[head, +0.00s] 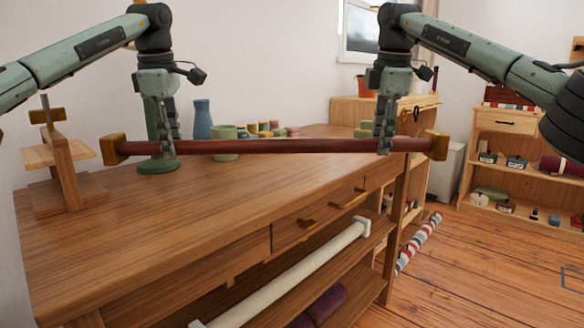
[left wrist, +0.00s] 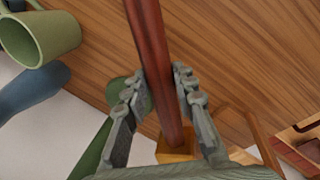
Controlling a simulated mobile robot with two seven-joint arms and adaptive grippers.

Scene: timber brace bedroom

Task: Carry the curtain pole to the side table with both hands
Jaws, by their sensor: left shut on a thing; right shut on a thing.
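The curtain pole (head: 280,146) is a dark red rod with a brass-coloured block at each end. It is held level above the front part of the wooden workbench (head: 180,205). My left gripper (head: 172,150) is shut on the pole near its left end; in the left wrist view the pole (left wrist: 152,50) runs between the two fingers (left wrist: 165,100). My right gripper (head: 384,145) is shut on the pole near its right end. I cannot tell which piece of furniture is the side table.
A wooden stand (head: 62,170) is at the bench's left. A blue vase (head: 203,120), a green mug (head: 223,138) and small coloured items stand behind the pole.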

